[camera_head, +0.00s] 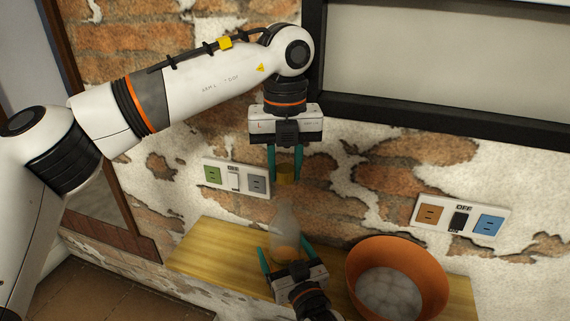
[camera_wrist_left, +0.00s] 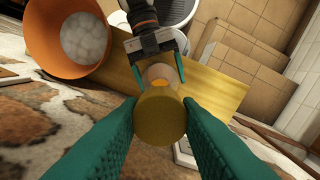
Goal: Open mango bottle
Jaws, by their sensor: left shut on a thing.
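My left gripper (camera_head: 286,178) points straight down and is shut on a yellow cap (camera_head: 286,172). In the left wrist view the cap (camera_wrist_left: 160,118) sits between its teal fingers. A clear bottle (camera_head: 285,232) with some orange content low inside stands upright below the cap. In the head view a gap shows between the cap and the bottle's top. My right gripper (camera_head: 283,252) reaches in from the bottom of the head view, with one teal finger on each side of the bottle. I cannot tell whether these fingers press on the bottle.
The bottle is over a narrow yellow wooden shelf (camera_head: 212,245) against the brick wall. An orange bowl (camera_head: 432,265) with pale round things in it stands to the right. Wall sockets (camera_head: 236,177) and more sockets (camera_head: 460,218) flank the bottle. The shelf's left part is clear.

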